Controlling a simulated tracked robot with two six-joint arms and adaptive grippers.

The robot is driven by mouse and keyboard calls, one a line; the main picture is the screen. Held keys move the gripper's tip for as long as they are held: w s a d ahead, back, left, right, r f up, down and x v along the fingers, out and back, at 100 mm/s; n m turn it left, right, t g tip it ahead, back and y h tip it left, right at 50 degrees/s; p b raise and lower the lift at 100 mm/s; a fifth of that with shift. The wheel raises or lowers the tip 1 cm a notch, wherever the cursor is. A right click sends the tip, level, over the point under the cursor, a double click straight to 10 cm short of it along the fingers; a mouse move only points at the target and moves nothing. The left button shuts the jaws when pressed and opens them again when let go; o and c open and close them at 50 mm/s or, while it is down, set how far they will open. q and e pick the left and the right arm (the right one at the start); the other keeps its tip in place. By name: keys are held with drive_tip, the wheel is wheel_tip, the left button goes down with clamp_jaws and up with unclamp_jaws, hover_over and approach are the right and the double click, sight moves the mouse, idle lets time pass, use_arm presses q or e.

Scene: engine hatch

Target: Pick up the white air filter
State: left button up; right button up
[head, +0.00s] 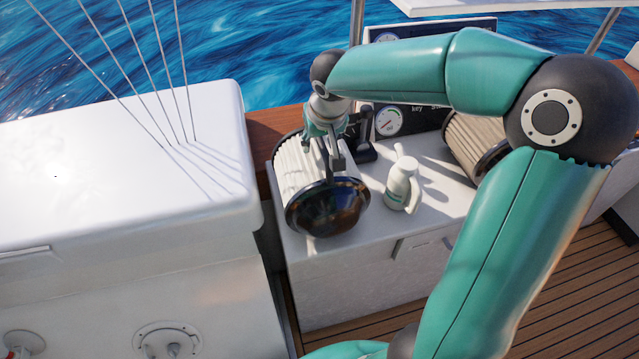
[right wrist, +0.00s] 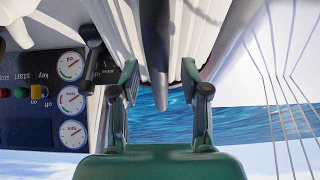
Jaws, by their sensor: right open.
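The white air filter (head: 292,172), a pleated cylinder with a dark glossy end cap (head: 328,207), lies on its side at the left end of the white counter. My right gripper (head: 322,152) is open and low over the filter's upper side, partly covering it. In the right wrist view, the white pleats (right wrist: 127,25) show beyond the open fingers (right wrist: 160,85), with a dark bar running between them. I cannot tell whether the fingers touch the filter. My left gripper is not in view.
A second, beige pleated filter (head: 462,140) lies at the right, partly behind my right arm. A white jug-like bottle (head: 402,184) stands between the filters. A gauge panel (head: 389,121) and a black lever (head: 366,140) are behind. A white box (head: 120,160) stands left.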

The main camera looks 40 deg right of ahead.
drive_tip(key=shift+f, duration=0.15)
idle(0.4)
clamp_jaws()
